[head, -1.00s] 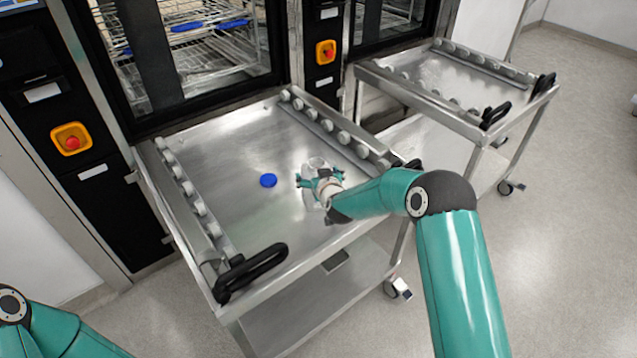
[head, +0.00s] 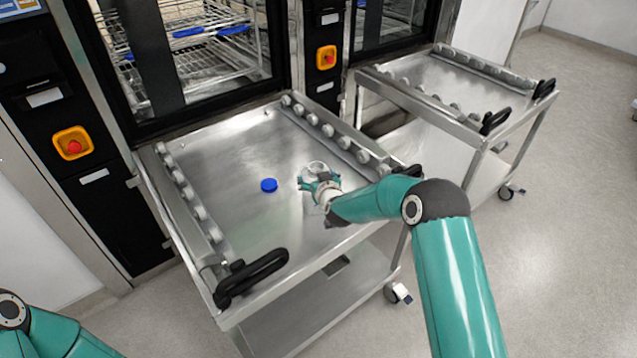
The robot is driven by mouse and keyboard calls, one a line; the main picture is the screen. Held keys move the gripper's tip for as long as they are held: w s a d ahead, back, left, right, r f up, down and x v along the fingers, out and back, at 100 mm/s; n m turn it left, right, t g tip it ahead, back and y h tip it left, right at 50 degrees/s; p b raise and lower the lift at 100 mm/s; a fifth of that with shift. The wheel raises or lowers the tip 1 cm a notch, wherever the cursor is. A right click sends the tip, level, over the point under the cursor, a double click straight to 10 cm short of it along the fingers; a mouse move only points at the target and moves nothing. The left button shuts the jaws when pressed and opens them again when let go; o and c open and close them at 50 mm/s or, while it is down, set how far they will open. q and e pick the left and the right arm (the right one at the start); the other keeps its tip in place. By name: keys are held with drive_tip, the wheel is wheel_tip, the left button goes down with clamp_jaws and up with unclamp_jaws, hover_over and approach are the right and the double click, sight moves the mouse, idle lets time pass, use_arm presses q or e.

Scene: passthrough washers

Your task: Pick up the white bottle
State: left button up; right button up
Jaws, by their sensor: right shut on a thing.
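The white bottle (head: 314,167) is a pale, partly see-through shape over the near right part of the left cart's steel top (head: 225,150). My right gripper (head: 311,182) is at the bottle from the near side and is shut on it. The fingers and wrist hide part of the bottle, and I cannot tell whether its base touches the steel. A round blue cap-like piece (head: 269,185) lies on the steel to the left of the gripper. My left arm shows only at the bottom left corner; its gripper is out of view.
Roller rails (head: 190,196) line both sides of the cart top, with a black handle (head: 250,276) at the near left. A washer with wire racks (head: 205,45) stands behind. A second, empty cart (head: 440,85) is at the right.

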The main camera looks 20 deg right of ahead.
wheel_tip(320, 180, up, 10)
wheel_tip(320, 180, up, 10)
drive_tip(key=p, duration=0.3)
drive_tip(key=shift+d+f, duration=0.1)
idle(0.5)
